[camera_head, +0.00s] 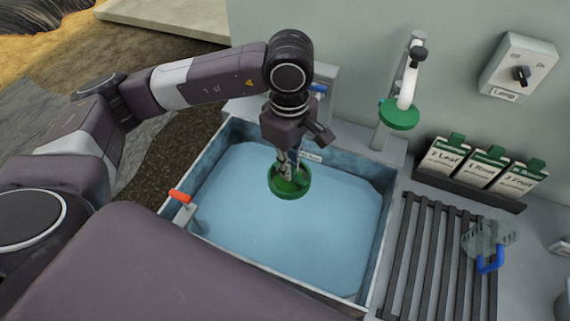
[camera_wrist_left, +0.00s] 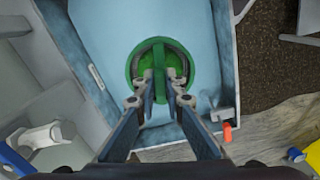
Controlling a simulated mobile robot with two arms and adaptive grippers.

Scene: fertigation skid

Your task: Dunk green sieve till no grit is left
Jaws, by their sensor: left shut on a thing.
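The green sieve (camera_head: 289,183) is a round green piece with a raised bar across it. It shows in the left wrist view (camera_wrist_left: 136,67) too, with the bar between my fingers. My left gripper (camera_head: 288,168) is shut on this bar and holds the sieve over the basin of blue water (camera_head: 270,240). I cannot tell whether the sieve touches the water. Its mesh and any grit are hidden from these views. My right gripper is not in view.
The basin rim (camera_head: 385,245) surrounds the water. A lever with a red handle (camera_head: 180,196) stands at its left edge. A white pipe with a green disc (camera_head: 399,116) is behind right. A slatted rack (camera_head: 430,250) holds a blue-handled item (camera_head: 489,262). Labelled boxes (camera_head: 483,168) line the back.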

